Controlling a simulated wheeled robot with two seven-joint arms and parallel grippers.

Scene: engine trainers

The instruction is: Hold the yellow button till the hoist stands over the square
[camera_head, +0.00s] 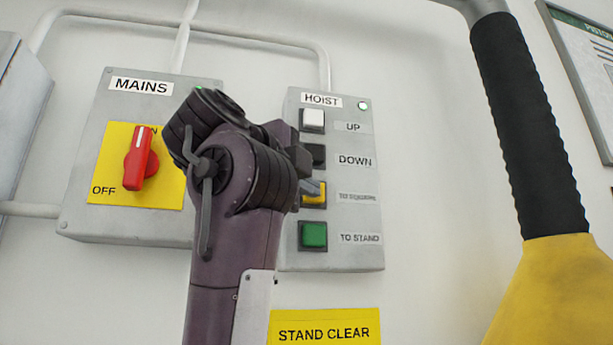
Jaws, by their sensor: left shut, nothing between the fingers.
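The yellow button (316,199) is the third one down on the grey HOIST box (347,259), beside a label that seems to read TO SQUARE. My left gripper (311,187) is shut and empty, its tips at the yellow button and covering part of it. They look to be against the button, but I cannot tell how far it is pressed. My purple and black left wrist hides the left edge of the box. The hoist and the square cannot be made out in this view. My right gripper is not in view.
The box also has a white UP button (313,120), a dark DOWN button (314,155), a green TO STAND button (313,235) and a lit green lamp (363,105). The MAINS red switch (138,160) stands upright. A yellow piece with a black ribbed sleeve (525,125) fills the right.

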